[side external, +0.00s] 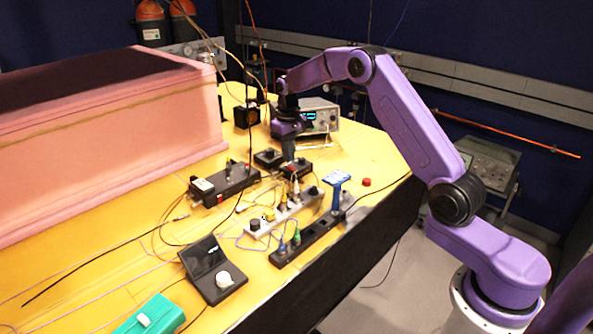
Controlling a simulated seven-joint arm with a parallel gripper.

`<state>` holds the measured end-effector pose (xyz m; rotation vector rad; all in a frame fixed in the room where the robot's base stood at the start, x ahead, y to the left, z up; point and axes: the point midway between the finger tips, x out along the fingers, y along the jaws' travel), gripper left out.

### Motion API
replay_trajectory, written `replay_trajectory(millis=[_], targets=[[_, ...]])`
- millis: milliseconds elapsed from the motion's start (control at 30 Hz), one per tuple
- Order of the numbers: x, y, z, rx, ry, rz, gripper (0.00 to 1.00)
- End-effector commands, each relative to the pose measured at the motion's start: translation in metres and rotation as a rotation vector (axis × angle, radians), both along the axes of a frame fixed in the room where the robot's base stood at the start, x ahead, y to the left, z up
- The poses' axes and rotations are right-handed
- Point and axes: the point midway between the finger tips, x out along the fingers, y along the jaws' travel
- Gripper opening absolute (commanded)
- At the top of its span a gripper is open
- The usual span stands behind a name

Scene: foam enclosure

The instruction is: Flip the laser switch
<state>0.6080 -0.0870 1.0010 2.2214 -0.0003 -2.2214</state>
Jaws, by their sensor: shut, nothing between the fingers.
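My gripper (289,157) points down over the far right part of the yellow table, with its fingers shut and empty. Its tips are beside two small black boxes, one to the left (267,159) and one just in front (299,169). I cannot tell whether the tips touch either box. A longer black box (226,184) with a white label and small fittings on top lies to the left. The laser switch is too small to pick out for certain; it may be on one of these boxes.
Power strips with plugs (310,237), a blue-and-white handheld device (337,180) and a red button (366,182) are in front. An instrument (319,118) stands behind my gripper. A pink foam enclosure (110,140) fills the left. Loose cables cross the yellow table (100,265).

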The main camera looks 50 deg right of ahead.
Motion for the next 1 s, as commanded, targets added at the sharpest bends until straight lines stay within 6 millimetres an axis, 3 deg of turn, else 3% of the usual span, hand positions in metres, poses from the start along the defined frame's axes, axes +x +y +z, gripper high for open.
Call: replay_trajectory(millis=[1000], targets=[[0.0000, 0.0000, -0.0060, 0.000, 0.001, 0.000, 0.00]])
